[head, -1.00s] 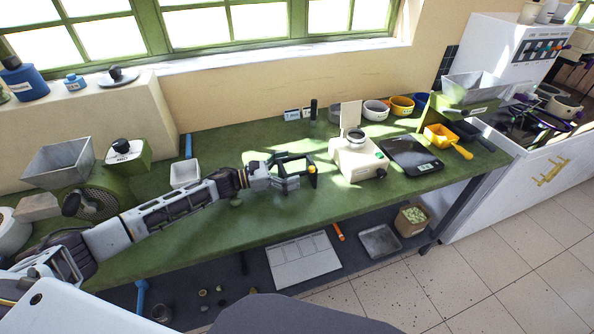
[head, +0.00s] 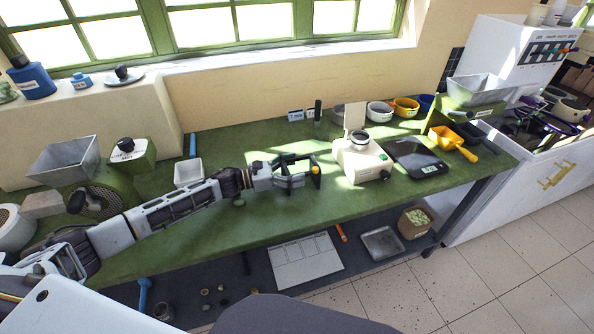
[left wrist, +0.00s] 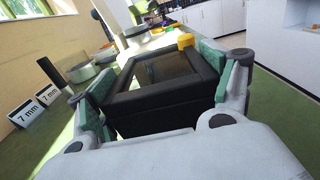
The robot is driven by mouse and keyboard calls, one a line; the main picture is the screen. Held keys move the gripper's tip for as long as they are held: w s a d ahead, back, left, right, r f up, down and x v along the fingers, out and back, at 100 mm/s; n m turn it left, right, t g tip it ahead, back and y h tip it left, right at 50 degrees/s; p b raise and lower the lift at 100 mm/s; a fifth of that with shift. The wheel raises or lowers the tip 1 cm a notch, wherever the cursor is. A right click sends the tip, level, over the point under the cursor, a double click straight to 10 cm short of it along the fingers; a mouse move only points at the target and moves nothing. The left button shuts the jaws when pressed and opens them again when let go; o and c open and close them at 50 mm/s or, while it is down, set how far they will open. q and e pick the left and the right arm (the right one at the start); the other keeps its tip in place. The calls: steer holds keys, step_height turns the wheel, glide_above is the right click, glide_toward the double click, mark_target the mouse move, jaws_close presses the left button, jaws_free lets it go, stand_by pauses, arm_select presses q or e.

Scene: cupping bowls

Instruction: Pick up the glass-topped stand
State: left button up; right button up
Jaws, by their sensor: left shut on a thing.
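The glass-topped stand (head: 316,179) is a black frame with a yellow knob, over the middle of the green counter in the head view. In the left wrist view the stand (left wrist: 150,103) fills the middle, its dark glass top inside a thick black rim and the yellow knob at its far right corner. My left gripper (head: 294,176) is shut on it, with green-padded fingers on both sides of the frame in the left wrist view. Whether its underside touches the counter is hard to tell. My right gripper is not in view.
A cream machine (head: 361,160) stands just right of the stand, with a black scale (head: 416,158) beyond it. Several bowls (head: 380,111) and small number signs (head: 295,116) line the back. A white tub (head: 188,173) sits behind my left arm. The counter's front strip is clear.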

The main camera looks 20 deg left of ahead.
arm_select(q)
steer(key=shift+r, duration=0.2)
step_height(320, 180, up, 8)
steer(key=shift+r+b, duration=0.1)
steer(key=shift+b, duration=0.2)
steer(key=shift+r, duration=0.75)
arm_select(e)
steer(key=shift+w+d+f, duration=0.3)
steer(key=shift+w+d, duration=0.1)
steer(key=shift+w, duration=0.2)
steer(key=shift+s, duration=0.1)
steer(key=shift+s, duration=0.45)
arm_select(q)
steer(key=shift+r, duration=0.1)
